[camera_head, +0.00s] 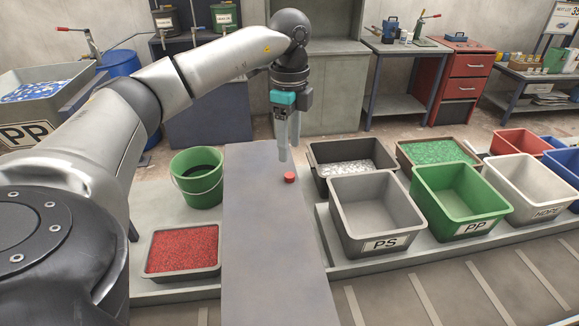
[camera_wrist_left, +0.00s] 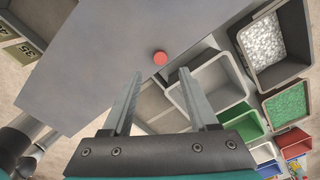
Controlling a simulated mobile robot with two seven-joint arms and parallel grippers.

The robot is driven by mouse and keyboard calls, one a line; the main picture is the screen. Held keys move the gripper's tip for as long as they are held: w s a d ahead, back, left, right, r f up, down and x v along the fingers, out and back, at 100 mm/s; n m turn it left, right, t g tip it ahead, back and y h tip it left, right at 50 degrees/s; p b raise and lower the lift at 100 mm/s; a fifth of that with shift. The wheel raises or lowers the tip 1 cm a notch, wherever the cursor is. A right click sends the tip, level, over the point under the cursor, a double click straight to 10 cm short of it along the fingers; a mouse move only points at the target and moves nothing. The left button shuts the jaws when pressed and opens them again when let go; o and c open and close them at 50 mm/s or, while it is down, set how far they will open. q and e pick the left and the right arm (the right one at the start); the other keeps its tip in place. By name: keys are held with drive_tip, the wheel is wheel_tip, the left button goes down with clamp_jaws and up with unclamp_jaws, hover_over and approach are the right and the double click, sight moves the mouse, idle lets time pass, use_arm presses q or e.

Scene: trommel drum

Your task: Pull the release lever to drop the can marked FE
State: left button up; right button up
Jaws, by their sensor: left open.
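My left gripper (camera_head: 288,148) points down over the grey slab, open and empty. Labelled cans (camera_head: 223,17) hang at the back, but no FE mark is readable. My right gripper is not in view.
A grey slab (camera_head: 262,245) fills the middle and is otherwise bare. A green bucket (camera_head: 196,187) and a tray of red granules (camera_head: 183,250) stand left. Bins marked PS (camera_head: 372,218) and PP (camera_head: 452,205) stand right. A red cabinet (camera_head: 462,75) stands behind.

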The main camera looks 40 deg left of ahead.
sight(289, 171)
use_arm(q)
wheel_tip(289, 171, down, 7)
drive_tip(key=shift+r, duration=0.1)
idle(0.3)
clamp_jaws()
idle(1.3)
